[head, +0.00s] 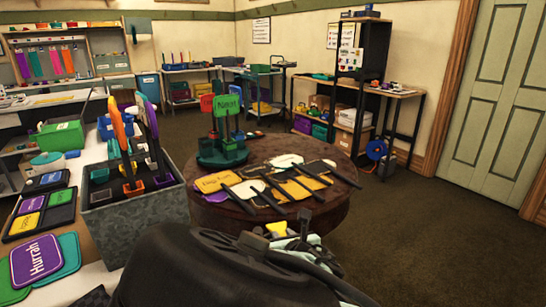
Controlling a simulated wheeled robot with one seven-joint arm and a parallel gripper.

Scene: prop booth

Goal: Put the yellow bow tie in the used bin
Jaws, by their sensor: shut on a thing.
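My gripper (290,240) is low in the middle of the head view, at the end of my dark arm, in front of the round table's near edge. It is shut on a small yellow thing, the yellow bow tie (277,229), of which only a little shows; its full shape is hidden. No bin here can be read as the used bin. A grey speckled bin (135,222) stands left of my arm, holding upright orange and purple paddles on coloured bases.
The round brown table (330,212) holds yellow and white paddle signs (290,185) and a green stand (222,150) of signs. Coloured cards (38,258) lie on the counter at left. A shelf desk (375,90) stands at the back. Carpet (420,240) at right is clear.

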